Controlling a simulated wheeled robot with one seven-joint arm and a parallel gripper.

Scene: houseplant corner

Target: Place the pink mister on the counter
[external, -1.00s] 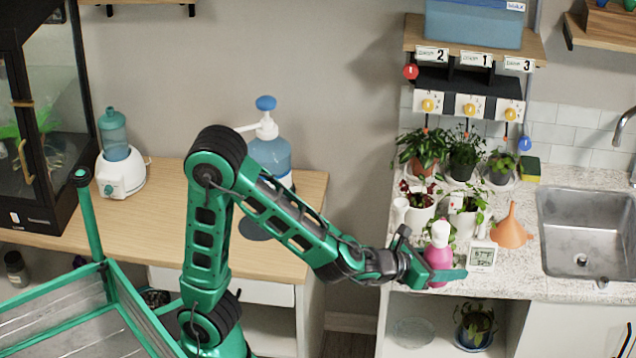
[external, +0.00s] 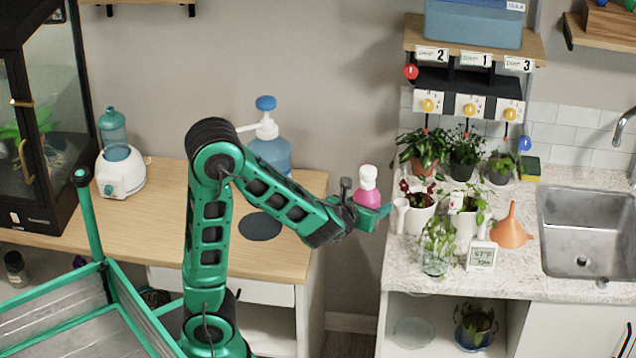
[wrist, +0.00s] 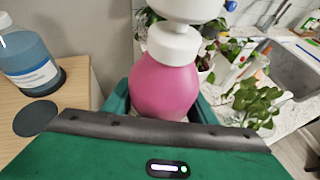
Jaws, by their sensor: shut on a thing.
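The pink mister (external: 367,190) has a round pink body and a white top. My gripper (external: 372,212) is shut on it and holds it upright in the air, over the gap between the wooden table and the counter, near the counter's left edge. In the wrist view the mister (wrist: 165,85) fills the middle, between my green fingers. The speckled stone counter (external: 515,275) lies to the right of the mister, with its front left part holding plants. The mister's lower part is partly hidden by my gripper in both views.
On the counter stand several potted plants (external: 465,215), a glass of cuttings (external: 437,250), a small digital meter (external: 481,256) and an orange funnel (external: 511,232) beside the sink (external: 590,235). The wooden table (external: 275,262) at left holds a blue pump bottle (external: 269,155) and a dark round mat (external: 260,227).

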